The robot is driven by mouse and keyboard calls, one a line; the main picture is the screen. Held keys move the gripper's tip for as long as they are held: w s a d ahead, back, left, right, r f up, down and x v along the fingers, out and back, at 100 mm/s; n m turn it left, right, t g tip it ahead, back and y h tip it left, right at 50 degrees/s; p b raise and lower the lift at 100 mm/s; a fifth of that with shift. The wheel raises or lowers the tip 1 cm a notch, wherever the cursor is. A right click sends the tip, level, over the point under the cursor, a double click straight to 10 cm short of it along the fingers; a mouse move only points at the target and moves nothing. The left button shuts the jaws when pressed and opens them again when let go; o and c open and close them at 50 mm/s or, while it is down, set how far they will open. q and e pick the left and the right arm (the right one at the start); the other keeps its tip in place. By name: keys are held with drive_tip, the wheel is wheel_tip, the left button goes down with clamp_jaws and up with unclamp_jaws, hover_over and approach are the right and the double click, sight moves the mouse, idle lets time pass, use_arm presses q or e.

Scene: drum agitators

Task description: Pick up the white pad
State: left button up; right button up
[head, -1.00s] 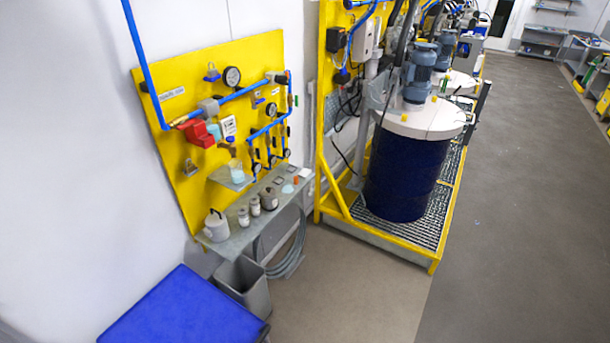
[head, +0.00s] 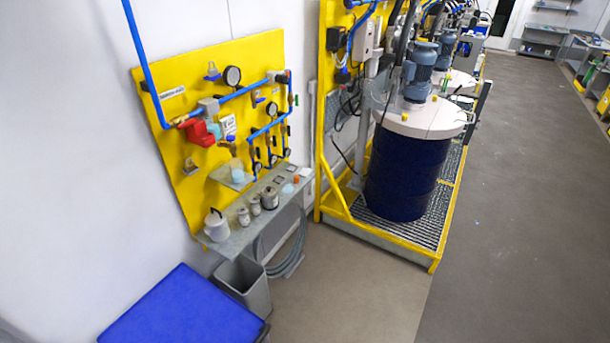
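I cannot make out a white pad for certain. A small pale bluish flat piece (head: 288,188) lies near the right end of the grey shelf (head: 222,246) under the yellow board (head: 185,140); I cannot tell if it is the pad. Small dark-rimmed squares (head: 278,179) lie beside it, too small to identify. A white jug (head: 216,226) stands at the shelf's left end. Neither of my grippers shows in the head view.
Small canisters (head: 255,206) and a grey pot (head: 270,199) stand along the shelf. A grey bin (head: 243,286) and a blue-topped surface (head: 180,312) are below it. A dark blue drum (head: 405,175) stands on a yellow-framed grating at right. The floor (head: 500,240) at right is clear.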

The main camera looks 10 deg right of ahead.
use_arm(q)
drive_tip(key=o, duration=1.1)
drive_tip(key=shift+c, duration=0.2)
